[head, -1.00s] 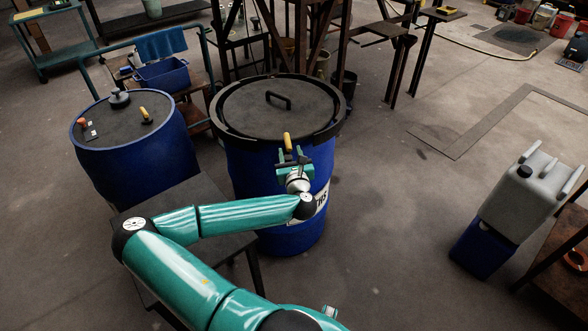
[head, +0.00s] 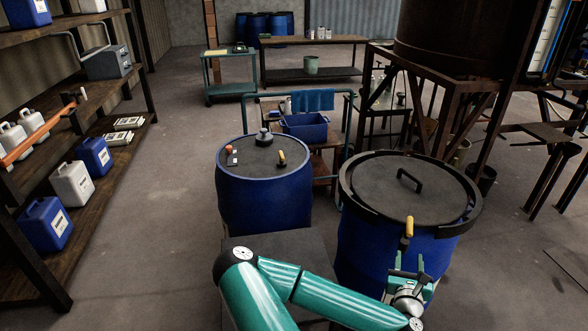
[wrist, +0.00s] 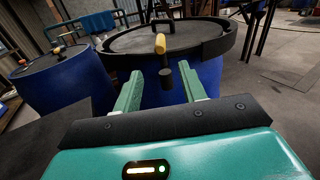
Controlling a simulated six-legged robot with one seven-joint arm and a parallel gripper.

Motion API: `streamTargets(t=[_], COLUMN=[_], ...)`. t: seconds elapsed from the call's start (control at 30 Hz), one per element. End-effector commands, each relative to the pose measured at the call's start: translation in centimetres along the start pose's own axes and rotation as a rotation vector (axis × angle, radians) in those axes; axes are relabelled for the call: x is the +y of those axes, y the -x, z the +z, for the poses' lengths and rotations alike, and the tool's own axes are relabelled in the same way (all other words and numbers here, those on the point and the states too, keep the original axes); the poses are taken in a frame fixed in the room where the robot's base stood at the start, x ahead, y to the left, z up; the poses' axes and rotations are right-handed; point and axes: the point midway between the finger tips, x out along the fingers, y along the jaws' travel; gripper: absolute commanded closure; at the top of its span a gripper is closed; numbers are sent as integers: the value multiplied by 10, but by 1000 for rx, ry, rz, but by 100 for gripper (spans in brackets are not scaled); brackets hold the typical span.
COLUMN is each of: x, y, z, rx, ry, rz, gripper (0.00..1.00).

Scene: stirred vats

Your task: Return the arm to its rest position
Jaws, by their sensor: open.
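My arm is stretched out towards the right blue vat (head: 375,262), which has a black lid (head: 400,188) with a handle. My gripper (head: 410,262) is at the near side of this vat, below the lid's rim. In the wrist view its two green fingers (wrist: 161,88) stand apart with nothing held between them. A yellow-handled lever (head: 409,228) on a dark stem stands upright at the vat's front. In the wrist view the lever (wrist: 161,44) appears just beyond the fingertips, centred between them. Whether a finger touches the vat cannot be told.
A second blue vat (head: 262,198) stands to the left, with small controls on its top. A dark flat table (head: 268,245) lies under my arm. A shelf with jugs (head: 75,187) lines the left side. A cart with a blue bin (head: 304,128) stands behind. Open floor lies left of the vats.

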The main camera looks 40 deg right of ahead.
Motion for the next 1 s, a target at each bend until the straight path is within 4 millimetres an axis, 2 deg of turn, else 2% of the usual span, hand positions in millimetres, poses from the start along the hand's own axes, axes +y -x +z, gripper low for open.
streamTargets(t=[0.23,0.47,0.6,0.73,1.0], x=[1,0,-4,-7,-5], y=[-1,2,12,26,64], z=[5,41,63,76,86], rx=[-28,-234,-363,-450,-528], ry=[-15,-140,-246,-351,-604], rz=[-16,-165,-313,-462,-790], gripper=[59,59,59,59,59])
